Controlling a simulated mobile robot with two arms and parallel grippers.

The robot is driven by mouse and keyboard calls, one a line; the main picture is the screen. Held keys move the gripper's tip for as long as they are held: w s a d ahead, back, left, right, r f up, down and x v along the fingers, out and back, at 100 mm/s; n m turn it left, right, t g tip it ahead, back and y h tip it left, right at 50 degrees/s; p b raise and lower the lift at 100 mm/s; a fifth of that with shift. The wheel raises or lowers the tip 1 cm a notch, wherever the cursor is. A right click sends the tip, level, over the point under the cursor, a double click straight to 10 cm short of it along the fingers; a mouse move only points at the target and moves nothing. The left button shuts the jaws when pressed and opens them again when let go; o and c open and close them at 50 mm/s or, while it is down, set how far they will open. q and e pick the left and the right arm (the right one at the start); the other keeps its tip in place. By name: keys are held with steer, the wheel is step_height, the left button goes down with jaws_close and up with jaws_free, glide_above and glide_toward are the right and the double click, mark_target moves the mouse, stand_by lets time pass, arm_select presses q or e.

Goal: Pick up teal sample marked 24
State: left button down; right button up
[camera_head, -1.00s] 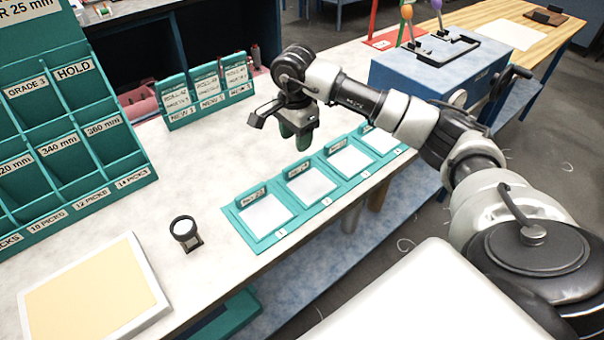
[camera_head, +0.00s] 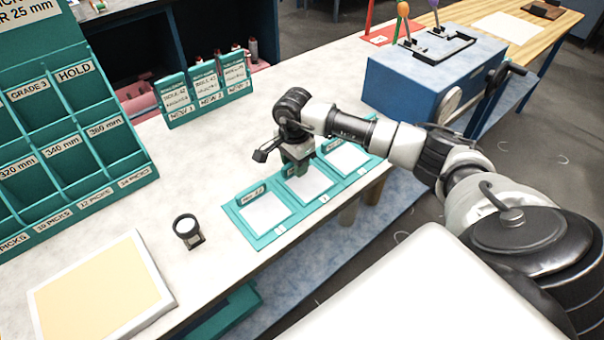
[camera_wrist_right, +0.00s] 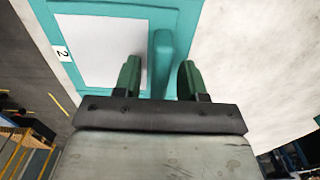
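A teal tray (camera_head: 284,230) on the table's front edge holds a row of white cards, each with an upright teal tab behind it. The tab lettering is too small to read, so I cannot tell which sample is marked 24. My right gripper (camera_head: 298,163) is low at the middle sample (camera_head: 309,185), partly hiding its tab. In the right wrist view, the open gripper (camera_wrist_right: 158,78) has one green finger on each side of a teal tab (camera_wrist_right: 162,50). The card (camera_wrist_right: 100,48) beside it has a label reading 2 on the rim. My left gripper is out of view.
A small black magnifier (camera_head: 187,230) stands left of the tray. Teal labelled holders (camera_head: 206,93) stand behind. A teal rack (camera_head: 60,140) and a framed yellow panel (camera_head: 100,290) are at left. A blue box (camera_head: 430,75) is at back right. The table between them is clear.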

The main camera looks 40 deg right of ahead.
jaws_close()
steer(key=shift+r, duration=0.15)
